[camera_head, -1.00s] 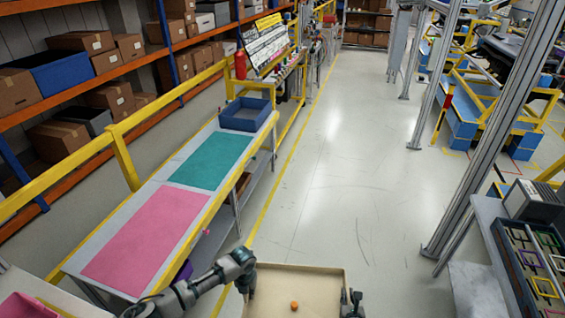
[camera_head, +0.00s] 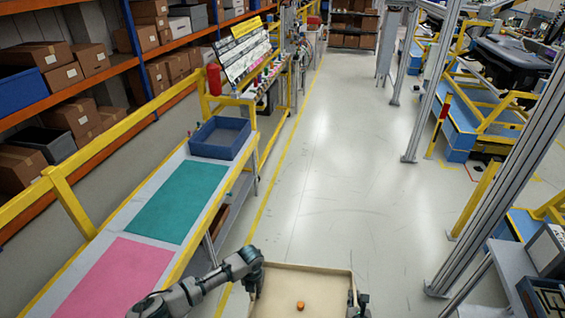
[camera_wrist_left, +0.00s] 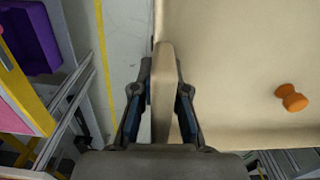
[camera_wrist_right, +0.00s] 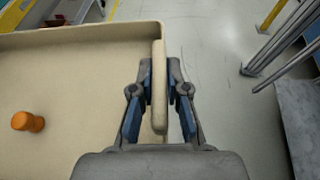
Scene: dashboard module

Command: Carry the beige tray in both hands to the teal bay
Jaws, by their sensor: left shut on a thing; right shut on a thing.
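The beige tray (camera_head: 325,290) is at the bottom of the head view, held above the floor between my two grippers. My left gripper (camera_wrist_left: 163,95) is shut on the tray's left wall. My right gripper (camera_wrist_right: 159,90) is shut on its right wall. A small orange spool-shaped piece (camera_head: 300,305) is in the tray; it also shows in the left wrist view (camera_wrist_left: 291,98) and the right wrist view (camera_wrist_right: 28,121). The teal bay (camera_head: 178,202) is a flat rectangle on the long table, ahead and to the left of the tray, with nothing on it.
A pink bay (camera_head: 115,280) lies on the table nearer me, and a blue bin (camera_head: 221,138) stands at its far end. A yellow rail runs behind the table. The aisle floor (camera_head: 330,170) ahead is clear. Metal posts and a grey bench stand at right.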

